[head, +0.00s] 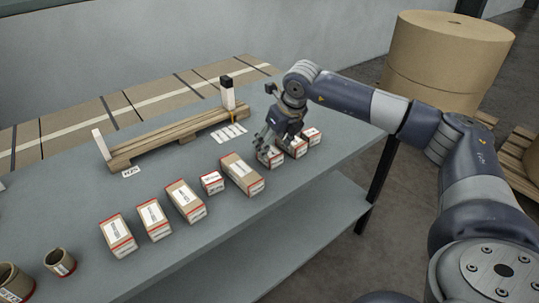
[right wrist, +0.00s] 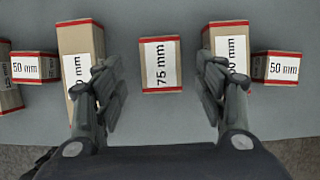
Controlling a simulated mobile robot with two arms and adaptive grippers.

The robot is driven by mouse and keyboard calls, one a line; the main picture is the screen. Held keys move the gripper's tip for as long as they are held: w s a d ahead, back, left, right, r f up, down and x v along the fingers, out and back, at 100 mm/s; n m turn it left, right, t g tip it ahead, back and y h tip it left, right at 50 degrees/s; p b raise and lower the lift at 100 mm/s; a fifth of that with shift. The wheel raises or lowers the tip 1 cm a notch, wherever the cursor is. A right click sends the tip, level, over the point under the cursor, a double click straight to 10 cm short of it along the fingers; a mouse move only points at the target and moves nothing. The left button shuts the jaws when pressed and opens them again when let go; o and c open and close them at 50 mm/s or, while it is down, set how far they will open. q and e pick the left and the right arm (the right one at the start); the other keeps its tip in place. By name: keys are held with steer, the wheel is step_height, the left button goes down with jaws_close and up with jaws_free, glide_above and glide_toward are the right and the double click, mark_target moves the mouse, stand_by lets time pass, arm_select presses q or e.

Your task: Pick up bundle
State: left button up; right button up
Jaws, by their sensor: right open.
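Several brown kraft bundles with red edges and white size labels stand in a row on the grey table. My right gripper (head: 268,146) is over the right part of this row, pointing down. In the right wrist view the right gripper (right wrist: 161,85) is open and empty. A short bundle labelled 75 mm (right wrist: 161,64) lies between its fingers, with a visible gap on both sides. Longer bundles flank it on the left (right wrist: 78,42) and right (right wrist: 226,38), each partly hidden behind a finger. The gripper partly hides the bundle under it (head: 271,158) in the head view. My left gripper is not in view.
Short 50 mm bundles stand further left (right wrist: 34,67) and right (right wrist: 277,68). A wooden rack (head: 165,138) lies behind the row, with a black-topped white post (head: 227,95). Cardboard cores (head: 61,262) stand at lower left. A large kraft roll (head: 445,65) stands beyond the table.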

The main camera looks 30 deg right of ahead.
mark_target(270, 151)
steer(key=p+x, duration=0.1)
steer(key=x, duration=0.4)
steer(key=shift+f, duration=0.1)
steer(key=shift+c, duration=0.6)
steer(key=c, duration=1)
